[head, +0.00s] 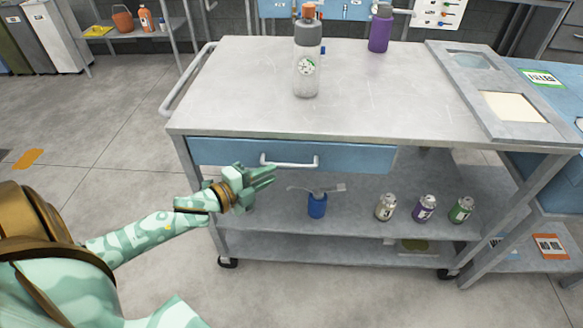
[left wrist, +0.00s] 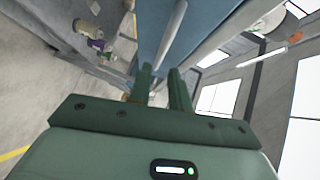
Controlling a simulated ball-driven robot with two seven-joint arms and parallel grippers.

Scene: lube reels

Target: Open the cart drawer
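The grey metal cart (head: 380,110) stands in front of me. Its blue drawer (head: 225,152) is under the left part of the top and looks shut, with its front in line with the cart's edge. A white bar handle (head: 289,163) is on the drawer front. My left gripper (head: 272,176) is just below and left of the handle, apart from it in the head view. In the left wrist view, the two fingers (left wrist: 161,82) are parted with nothing between them, and the grey handle bar (left wrist: 172,35) lies beyond their tips, against the blue drawer front (left wrist: 205,30). My right gripper is out of view.
A clear bottle (head: 307,72) with an orange cap and a purple bottle (head: 380,30) stand on the cart top. A grey panel (head: 470,90) lies at its right. The shelf below holds a blue cup (head: 317,206) and several small cans (head: 424,208).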

